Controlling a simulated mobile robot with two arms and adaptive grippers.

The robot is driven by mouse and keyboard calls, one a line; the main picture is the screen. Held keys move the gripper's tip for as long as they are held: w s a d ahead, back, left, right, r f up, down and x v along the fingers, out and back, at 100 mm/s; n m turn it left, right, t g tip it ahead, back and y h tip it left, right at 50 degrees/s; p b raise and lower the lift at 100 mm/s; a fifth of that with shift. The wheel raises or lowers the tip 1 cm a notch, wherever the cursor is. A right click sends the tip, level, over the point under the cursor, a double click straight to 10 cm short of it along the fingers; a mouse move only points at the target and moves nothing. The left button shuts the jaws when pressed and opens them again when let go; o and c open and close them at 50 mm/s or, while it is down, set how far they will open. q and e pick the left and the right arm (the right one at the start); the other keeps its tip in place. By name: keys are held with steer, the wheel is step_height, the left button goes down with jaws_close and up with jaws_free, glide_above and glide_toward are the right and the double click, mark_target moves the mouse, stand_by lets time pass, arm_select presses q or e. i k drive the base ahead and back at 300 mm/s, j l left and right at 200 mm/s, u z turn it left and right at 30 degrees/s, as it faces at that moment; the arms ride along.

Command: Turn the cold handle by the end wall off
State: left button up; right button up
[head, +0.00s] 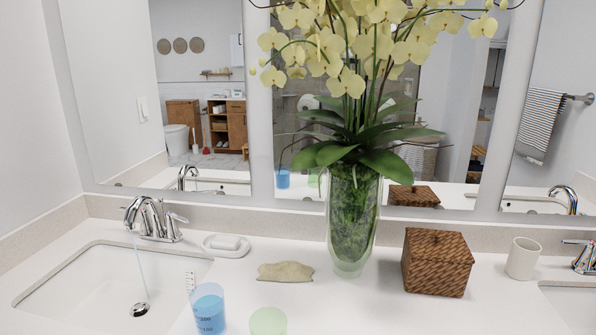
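A chrome faucet (148,212) stands behind the left sink (85,285), near the end wall (25,120) on the left. A thin stream of water (141,268) runs from its spout down toward the dark drain (140,309). A lever handle (175,218) shows on the right side of the faucet. The handle on the wall side is partly merged with the spout in this view, and I cannot tell its angle. No hot or cold mark is readable. Neither of my grippers is in view.
Right of the sink are a soap dish (226,246), a blue measuring cup (208,310), a green cup (268,322) and a tan stone-like piece (285,271). A tall orchid vase (352,235), wicker box (437,263), white tumbler (523,258) and second faucet (585,258) stand further right.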

mark_target(169, 215)
steer(key=j+u, duration=0.1)
steer(key=j, duration=0.35)
steer(key=i+j+u, duration=0.1)
steer(key=j, duration=0.4)
steer(key=i+j+u, duration=0.15)
steer(key=j, duration=0.3)
steer(key=k, duration=0.05)
